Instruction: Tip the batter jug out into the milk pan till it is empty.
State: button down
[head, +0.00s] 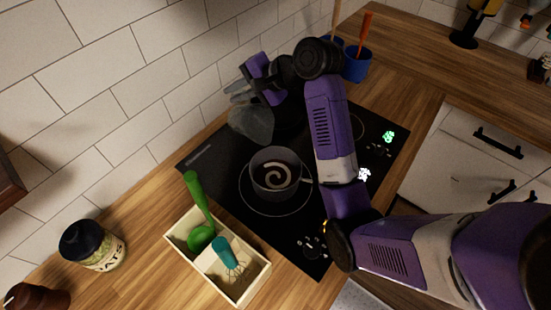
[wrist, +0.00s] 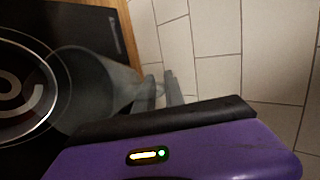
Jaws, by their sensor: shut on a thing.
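The batter jug (head: 252,124) is a grey, see-through vessel above the back of the black hob. My gripper (head: 240,94) is shut on it from above and behind, by the tiled wall. In the wrist view the jug (wrist: 98,78) lies tilted, its wide end towards the pan, with my fingers (wrist: 160,92) at its narrow end. I see no stream from it and cannot tell what is inside. The milk pan (head: 275,190) stands on the front hob ring, with a pale swirl on dark contents. The pan also shows at the left of the wrist view (wrist: 52,92).
A wooden box (head: 240,295) with a green ladle (head: 196,195) and teal whisk (head: 227,252) stands in front of the hob. An oats jar (head: 98,250) is at left. A blue utensil pot (head: 356,66) stands behind my arm. The tiled wall is close behind my gripper.

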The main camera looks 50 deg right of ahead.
jog(key=shift+w+d+f+m+g+y+b, duration=0.35)
jog(key=shift+w+f+g, duration=1)
jog(key=shift+f, duration=0.75)
jog(key=shift+w+d+f+m+g+y+b, duration=0.4)
jog(key=shift+w+f+g, duration=0.7)
jog(key=shift+f+g, duration=0.75)
jog(key=shift+w+d+f+m+g+y+b, duration=0.15)
jog(key=shift+w+d+f+m+g+b, duration=0.2)
jog(key=shift+w+f+g, duration=1.45)
jog(key=shift+s+f+t+b, duration=0.15)
jog(key=shift+s+f+b, duration=0.1)
jog(key=shift+f+b, duration=0.25)
jog(key=shift+s+f+t+b, duration=0.15)
jog(key=shift+s+f+b, duration=0.15)
jog(key=shift+f, duration=0.2)
jog(key=shift+w+f+b, duration=0.2)
jog(key=shift+f+b, duration=0.05)
jog(key=shift+b, duration=0.5)
